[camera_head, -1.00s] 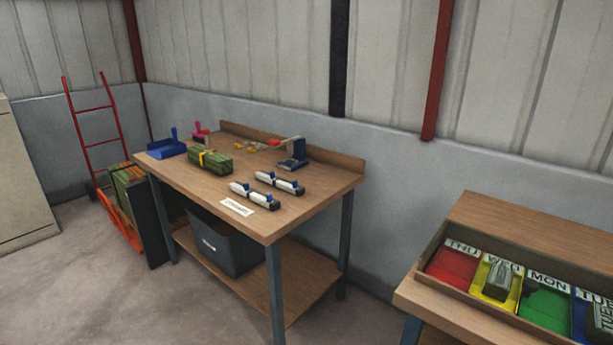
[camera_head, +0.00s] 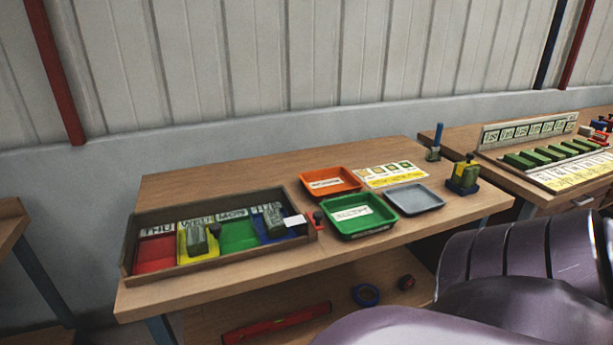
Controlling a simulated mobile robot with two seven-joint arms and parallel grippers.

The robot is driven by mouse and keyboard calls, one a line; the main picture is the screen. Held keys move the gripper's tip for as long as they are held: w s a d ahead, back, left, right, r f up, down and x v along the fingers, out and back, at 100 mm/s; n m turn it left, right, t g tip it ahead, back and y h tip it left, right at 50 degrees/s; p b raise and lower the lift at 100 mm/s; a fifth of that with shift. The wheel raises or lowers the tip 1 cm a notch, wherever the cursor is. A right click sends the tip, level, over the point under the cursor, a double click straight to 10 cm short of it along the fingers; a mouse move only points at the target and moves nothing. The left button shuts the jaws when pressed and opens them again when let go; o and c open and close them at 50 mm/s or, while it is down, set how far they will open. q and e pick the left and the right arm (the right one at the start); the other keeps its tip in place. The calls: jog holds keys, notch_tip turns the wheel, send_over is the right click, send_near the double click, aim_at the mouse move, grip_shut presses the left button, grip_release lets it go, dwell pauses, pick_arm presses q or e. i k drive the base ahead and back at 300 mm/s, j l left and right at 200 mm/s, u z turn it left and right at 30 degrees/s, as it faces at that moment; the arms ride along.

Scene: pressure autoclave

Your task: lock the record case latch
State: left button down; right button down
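A shallow wooden case (camera_head: 190,262) stands at the left of the middle bench, open at the top. Its coloured compartments are marked THU, WED, MON and a partly hidden TUE. Green-grey blocks stand in the yellow compartment (camera_head: 198,241) and the blue compartment (camera_head: 274,222). A small red piece with a dark knob (camera_head: 318,217) is at the case's right end; it may be the latch, but it is too small to tell its position. Neither of my grippers is in view; large purple-grey parts, likely of my own arm, fill the lower right.
Orange (camera_head: 331,181), green (camera_head: 359,214) and grey (camera_head: 414,198) trays lie right of the case. A second bench (camera_head: 567,202) with a rack is at right. A red level (camera_head: 276,323) lies on the lower shelf.

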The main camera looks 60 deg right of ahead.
aim_at(315, 217)
jog(key=z, duration=1.85)
